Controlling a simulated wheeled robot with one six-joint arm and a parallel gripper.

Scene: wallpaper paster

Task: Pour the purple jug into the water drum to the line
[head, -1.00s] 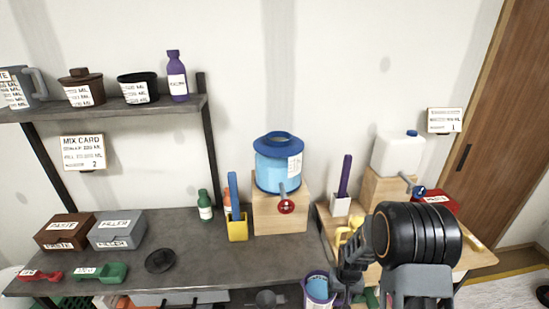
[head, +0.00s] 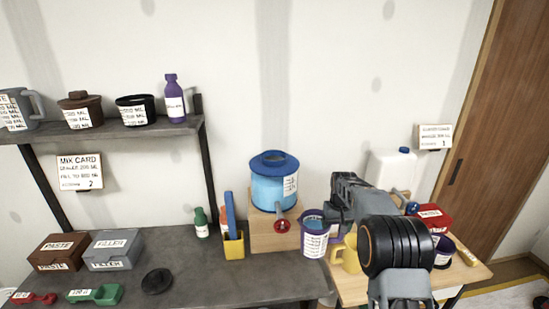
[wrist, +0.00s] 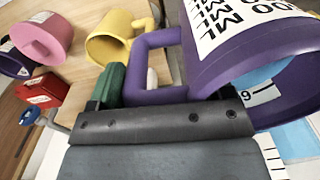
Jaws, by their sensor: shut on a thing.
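The purple jug (head: 314,243) has a white volume label and holds blue liquid. My gripper (head: 331,222) is shut on its handle and holds it up at the right front of the drum. In the wrist view, the jug (wrist: 285,52) fills the upper right, its handle (wrist: 162,95) between my fingers (wrist: 165,112). Blue liquid shows inside its rim. The water drum (head: 270,190) is light blue with a dark blue collar, a white scale label (head: 291,186) and a red-handled tap (head: 282,225). It stands on a wooden block (head: 262,236). The liquid level against any line is too small to read.
A yellow holder (head: 233,245) with sticks stands left of the block. A yellow jug (head: 345,255) and a white canister (head: 385,170) stand right, partly behind my arm. A shelf (head: 100,130) with several containers is upper left.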

